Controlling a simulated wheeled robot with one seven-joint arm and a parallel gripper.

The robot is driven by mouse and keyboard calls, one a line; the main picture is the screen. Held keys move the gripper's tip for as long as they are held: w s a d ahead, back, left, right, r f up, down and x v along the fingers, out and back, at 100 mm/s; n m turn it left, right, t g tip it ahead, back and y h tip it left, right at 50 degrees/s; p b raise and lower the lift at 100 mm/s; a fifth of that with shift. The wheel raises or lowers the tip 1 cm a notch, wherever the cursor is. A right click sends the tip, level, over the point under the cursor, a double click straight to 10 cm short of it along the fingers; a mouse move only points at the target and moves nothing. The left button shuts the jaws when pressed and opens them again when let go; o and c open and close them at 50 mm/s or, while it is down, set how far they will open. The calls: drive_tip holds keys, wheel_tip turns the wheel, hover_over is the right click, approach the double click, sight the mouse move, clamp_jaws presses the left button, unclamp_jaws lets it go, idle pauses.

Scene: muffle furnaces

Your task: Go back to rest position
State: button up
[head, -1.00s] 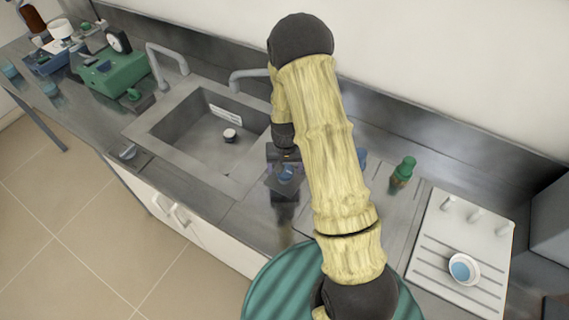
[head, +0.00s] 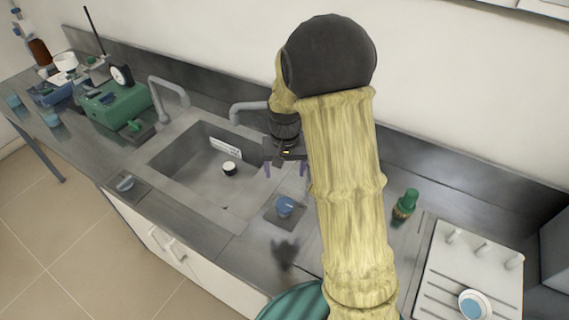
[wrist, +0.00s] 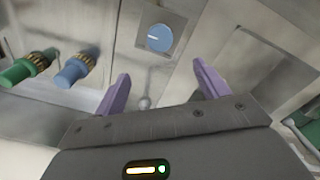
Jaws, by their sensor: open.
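My gripper (head: 286,170) is open and empty in the head view, raised above the counter by the right edge of the sink. Its two purple fingers also show in the wrist view (wrist: 160,92), spread apart with nothing between them. A blue round-topped item (head: 285,205) sits on a small dark square plate below the gripper; the wrist view shows the blue top (wrist: 160,38) beyond the fingertips, apart from them. My arm hides part of the counter to the right of the sink.
The sink (head: 170,160) holds a small white-and-black item (head: 229,168). A white rack (head: 440,270) with pegs holds a blue-and-white dish (head: 474,304). A green device (head: 115,103) stands far left. Two taps rise behind the sink.

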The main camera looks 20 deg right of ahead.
drive_tip(key=shift+r, duration=1.3)
drive_tip(key=s+r+n+t, duration=0.2)
drive_tip(key=s, duration=1.3)
drive_tip(key=shift+s+d+t, duration=0.15)
drive_tip(key=shift+s+t, duration=0.05)
drive_tip(key=shift+t, duration=0.1)
